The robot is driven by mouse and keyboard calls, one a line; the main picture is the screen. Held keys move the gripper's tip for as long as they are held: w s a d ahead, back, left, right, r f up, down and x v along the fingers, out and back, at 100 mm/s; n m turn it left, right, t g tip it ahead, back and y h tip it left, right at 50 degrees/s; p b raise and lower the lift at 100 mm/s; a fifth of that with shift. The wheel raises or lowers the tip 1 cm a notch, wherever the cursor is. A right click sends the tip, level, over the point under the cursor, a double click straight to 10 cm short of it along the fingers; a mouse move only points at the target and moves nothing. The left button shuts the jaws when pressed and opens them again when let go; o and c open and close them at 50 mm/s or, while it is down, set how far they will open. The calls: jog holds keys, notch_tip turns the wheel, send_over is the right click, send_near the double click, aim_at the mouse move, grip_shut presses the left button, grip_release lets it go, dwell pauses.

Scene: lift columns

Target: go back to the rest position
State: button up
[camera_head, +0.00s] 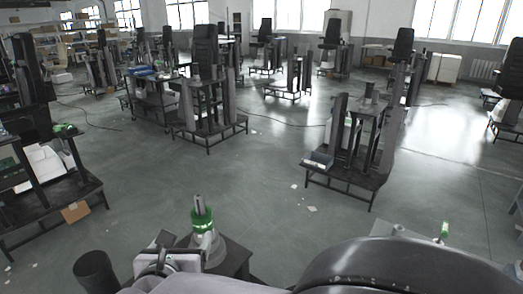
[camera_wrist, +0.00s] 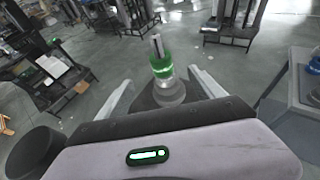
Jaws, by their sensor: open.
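My gripper (camera_wrist: 161,86) is open in the wrist view, its two pale fingers spread apart to left and right. Between the fingers in the picture stands an upright object with a green glowing collar (camera_wrist: 161,66), a grey pin on top and a pale lower body. I cannot tell whether it lies between the fingers or beyond them; no finger is seen touching it. The same green-collared object shows in the head view (camera_head: 202,219), at the bottom, just beyond my arm's end. No held thing shows in the gripper.
A bench (camera_head: 54,198) with white and green items is at the left. A grey table (camera_wrist: 292,96) with a blue item is at right. Open floor (camera_head: 262,170) lies between.

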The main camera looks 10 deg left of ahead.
jog(key=s+d+m+g+h, duration=0.2)
jog(key=d+m+g+h, duration=0.4)
jog(key=d+m, duration=1.75)
jog(key=s+d+m+g+y, duration=0.15)
jog(key=s+d+m, duration=0.25)
jog(key=s+d, duration=0.45)
jog(key=s+m+y, duration=0.1)
jog(key=s+m, duration=0.1)
jog(key=m, duration=0.2)
jog(key=s+r+m+y, duration=0.1)
jog(key=m+y, duration=0.1)
jog(key=m, duration=0.3)
jog(key=s+a+m+y, duration=0.1)
jog(key=s+m, duration=0.1)
jog(key=m, duration=0.3)
jog(key=shift+s+r+m+y, duration=0.2)
jog(key=shift+s+m+y, duration=0.05)
jog(key=shift+s+y, duration=0.1)
